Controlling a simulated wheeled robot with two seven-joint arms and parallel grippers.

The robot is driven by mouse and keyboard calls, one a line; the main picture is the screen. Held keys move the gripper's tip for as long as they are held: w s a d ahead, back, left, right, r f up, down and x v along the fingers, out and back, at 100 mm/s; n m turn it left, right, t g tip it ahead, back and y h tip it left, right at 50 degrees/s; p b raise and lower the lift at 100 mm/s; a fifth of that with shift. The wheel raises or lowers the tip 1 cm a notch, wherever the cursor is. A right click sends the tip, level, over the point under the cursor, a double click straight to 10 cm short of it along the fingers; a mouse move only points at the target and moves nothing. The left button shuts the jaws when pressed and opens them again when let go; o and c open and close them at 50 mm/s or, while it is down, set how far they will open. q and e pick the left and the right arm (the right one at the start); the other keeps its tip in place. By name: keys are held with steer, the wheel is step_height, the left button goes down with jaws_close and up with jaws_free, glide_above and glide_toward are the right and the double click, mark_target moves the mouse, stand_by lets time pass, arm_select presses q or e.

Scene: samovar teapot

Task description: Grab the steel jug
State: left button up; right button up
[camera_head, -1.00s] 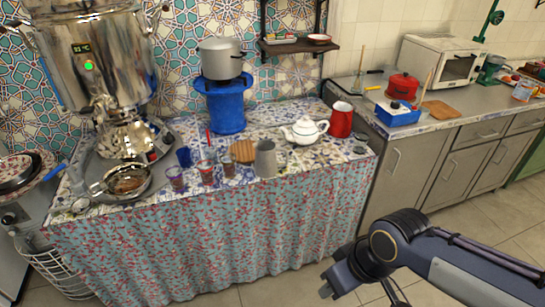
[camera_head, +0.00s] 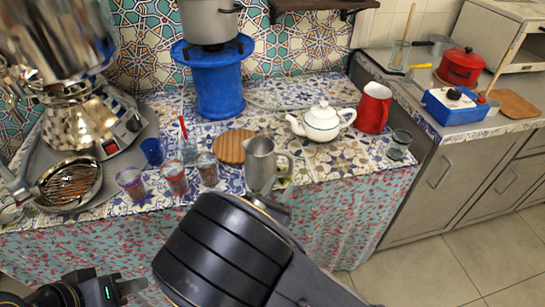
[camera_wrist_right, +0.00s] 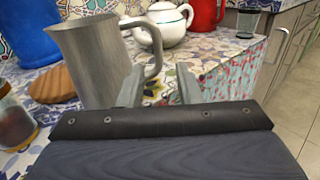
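The steel jug (camera_head: 260,164) stands upright near the front edge of the patterned table, its handle toward the right. It also shows large in the right wrist view (camera_wrist_right: 92,62), with its handle (camera_wrist_right: 156,48) just ahead of my right gripper (camera_wrist_right: 158,80). The two fingers are apart, and the handle's outer part appears between them in the picture; contact cannot be made out. In the head view my right gripper (camera_head: 274,190) is partly hidden by its own wrist, just in front of the jug. My left gripper (camera_head: 122,287) is low at the left, away from the jug.
A round wooden board (camera_head: 233,146) and several glasses (camera_head: 207,170) stand left of the jug. A white teapot (camera_head: 322,122) and red jug (camera_head: 374,108) are behind right. A blue stand (camera_head: 218,85) and samovar (camera_head: 85,125) are farther back and left.

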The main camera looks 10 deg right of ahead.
mark_target(290, 167)
steer(key=x, duration=0.7)
steer(key=shift+w+d+r, duration=0.1)
steer(key=shift+w, duration=0.3)
jaws_close()
